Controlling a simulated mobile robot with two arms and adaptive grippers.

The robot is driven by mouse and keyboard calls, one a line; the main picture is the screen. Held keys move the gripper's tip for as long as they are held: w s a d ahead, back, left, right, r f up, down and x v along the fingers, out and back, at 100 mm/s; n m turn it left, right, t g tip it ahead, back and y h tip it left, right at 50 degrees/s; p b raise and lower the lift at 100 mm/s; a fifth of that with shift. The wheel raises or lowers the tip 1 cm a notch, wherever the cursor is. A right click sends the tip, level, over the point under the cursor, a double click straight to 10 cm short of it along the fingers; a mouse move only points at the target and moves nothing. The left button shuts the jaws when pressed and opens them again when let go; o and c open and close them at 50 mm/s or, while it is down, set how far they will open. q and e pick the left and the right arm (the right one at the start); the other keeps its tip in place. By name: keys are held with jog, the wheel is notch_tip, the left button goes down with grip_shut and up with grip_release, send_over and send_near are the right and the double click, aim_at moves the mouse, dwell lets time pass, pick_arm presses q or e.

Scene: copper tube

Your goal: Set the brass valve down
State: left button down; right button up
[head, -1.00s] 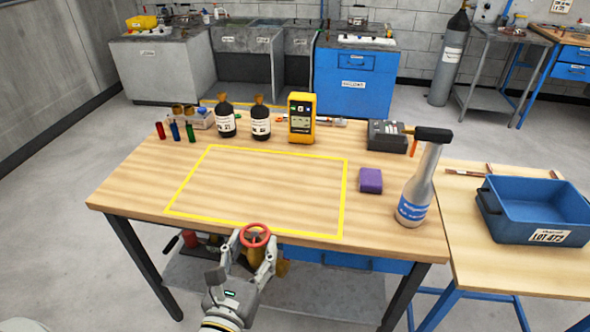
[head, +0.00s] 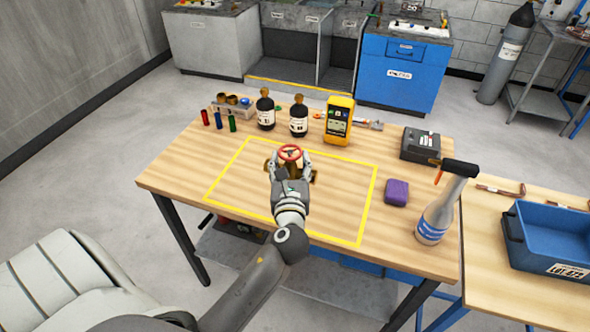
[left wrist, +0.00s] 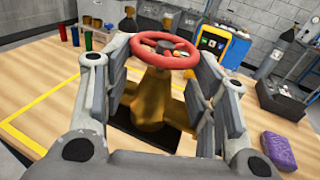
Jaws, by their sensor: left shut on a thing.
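The brass valve with its red handwheel (head: 290,153) is upright over the yellow-outlined area (head: 373,200) of the wooden table. My left gripper (head: 291,167) is shut on the valve. In the left wrist view the valve's brass body (left wrist: 155,104) sits between the two fingers of my left gripper (left wrist: 160,85), with the red wheel above them. A dark patch lies under the valve there; I cannot tell whether the valve touches the table. My right gripper is not in view.
Two dark bottles (head: 298,121), a yellow meter (head: 339,120) and small coloured tubes (head: 219,120) stand along the back. A purple block (head: 397,192), a grey device (head: 425,145) and a spray bottle (head: 436,215) are on the right. The outlined area around the valve is clear.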

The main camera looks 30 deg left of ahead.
pick_arm(q)
jog(key=shift+w+a+f+b, duration=0.4)
jog(key=shift+w+a+f, duration=0.35)
jog(key=shift+w+f, duration=0.95)
jog(key=shift+w+a+f+b, duration=0.4)
jog(key=shift+w+a+f, duration=0.4)
jog(key=shift+w+f, duration=0.8)
jog(key=shift+w+a+f+b, duration=0.4)
jog(key=shift+w+a+f, duration=0.55)
jog(key=shift+f, duration=1.25)
jog(key=shift+w+d, duration=0.2)
jog(key=c, duration=0.6)
grip_release()
jog(key=shift+s+f, duration=0.15)
jog(key=shift+f, duration=0.05)
jog(key=shift+o, duration=0.2)
jog(key=shift+r, duration=0.1)
